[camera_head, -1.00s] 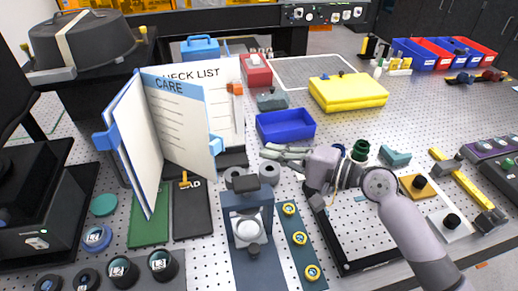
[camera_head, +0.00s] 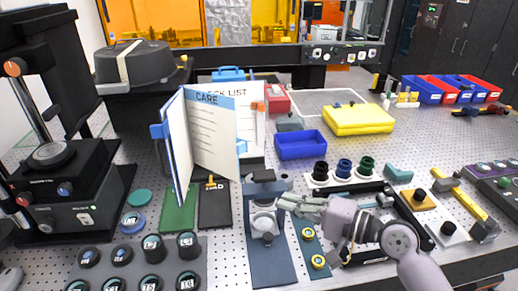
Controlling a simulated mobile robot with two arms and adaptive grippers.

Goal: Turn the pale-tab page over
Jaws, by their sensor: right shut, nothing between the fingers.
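The booklet stands partly open on the bench at left centre. Its page headed CARE (camera_head: 213,135) stands out at an angle and has a pale blue tab (camera_head: 240,147) on its right edge. A page headed CHECK LIST (camera_head: 252,92) is behind it, partly hidden, with an orange tab (camera_head: 257,107). A blue tab (camera_head: 157,131) shows on the left leaf's outer edge. My right gripper (camera_head: 281,201) is shut and empty, pointing left, to the lower right of the booklet and apart from the page. My left gripper is not in view.
A dark blue fixture (camera_head: 266,252) stands just left of the right gripper's fingertips. A blue bin (camera_head: 300,145) and a yellow case (camera_head: 359,120) are behind. Lettered dark cylinders (camera_head: 187,245) stand at front left. Green (camera_head: 178,212) and black plates lie before the booklet.

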